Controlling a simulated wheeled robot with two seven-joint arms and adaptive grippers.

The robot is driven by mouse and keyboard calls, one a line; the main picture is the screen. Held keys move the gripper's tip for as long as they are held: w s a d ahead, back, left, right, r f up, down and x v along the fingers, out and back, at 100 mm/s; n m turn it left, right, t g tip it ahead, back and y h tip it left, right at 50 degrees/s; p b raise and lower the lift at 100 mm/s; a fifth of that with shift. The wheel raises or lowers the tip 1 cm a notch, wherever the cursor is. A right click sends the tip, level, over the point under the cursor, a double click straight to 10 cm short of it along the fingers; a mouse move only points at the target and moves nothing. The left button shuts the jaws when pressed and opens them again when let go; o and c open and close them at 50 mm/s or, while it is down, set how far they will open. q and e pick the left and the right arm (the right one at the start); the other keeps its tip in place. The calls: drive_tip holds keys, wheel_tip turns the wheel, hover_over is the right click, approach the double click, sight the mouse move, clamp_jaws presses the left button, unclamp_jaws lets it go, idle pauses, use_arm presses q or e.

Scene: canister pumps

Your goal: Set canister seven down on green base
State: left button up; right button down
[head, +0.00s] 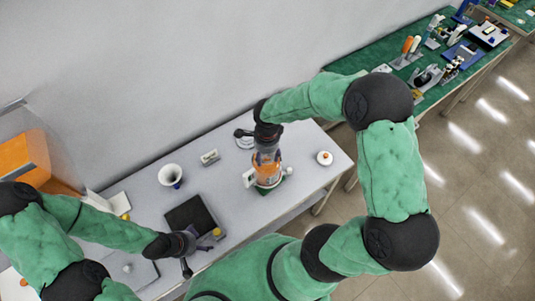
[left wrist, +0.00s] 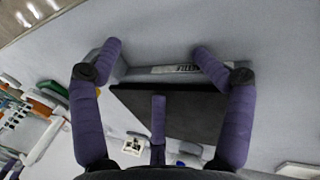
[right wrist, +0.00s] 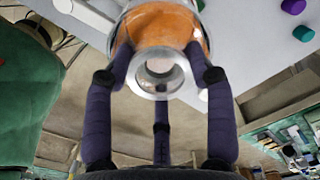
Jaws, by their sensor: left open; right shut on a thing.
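The canister (head: 267,172) is clear with orange contents and a pale label, and stands roughly upright near the table's right part. My right gripper (head: 266,155) is shut on its upper part. In the right wrist view the purple fingers close around the clear neck of the canister (right wrist: 168,28). The green base (head: 266,190) shows as a dark green edge under the canister; whether the two touch I cannot tell. The number on the label is too small to read. My left gripper (head: 190,243) is open and empty, over the table near a black pad (head: 192,217).
On the table (head: 150,195) are a white funnel-like cup (head: 171,175), a small label stand (head: 209,157), a round white ring (head: 245,141) and a white lidded knob (head: 324,158). An orange bin (head: 22,158) is at the left. A green bench (head: 430,60) with tools stands at the back right.

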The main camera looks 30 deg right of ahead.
use_arm(q)
drive_tip(key=shift+s+f+b, duration=0.15)
drive_tip(key=shift+f+b, duration=0.15)
drive_tip(key=shift+f, duration=0.3)
use_arm(e)
drive_tip(key=shift+w+f, duration=0.1)
drive_tip(key=shift+f, duration=0.3)
use_arm(q)
drive_tip(key=shift+s+f, duration=0.1)
drive_tip(key=shift+s, duration=0.1)
use_arm(e)
drive_tip(key=shift+a+f, duration=0.1)
drive_tip(key=shift+f, duration=0.05)
drive_tip(key=shift+c, duration=2.2)
unclamp_jaws()
use_arm(q)
drive_tip(key=shift+w, duration=0.15)
use_arm(e)
drive_tip(key=shift+o, duration=0.5)
use_arm(q)
drive_tip(key=shift+w, duration=0.1)
drive_tip(key=shift+w+a, duration=0.1)
drive_tip(key=shift+w, duration=0.1)
use_arm(e)
drive_tip(key=shift+s+r, duration=0.2)
drive_tip(key=shift+r, duration=3.9)
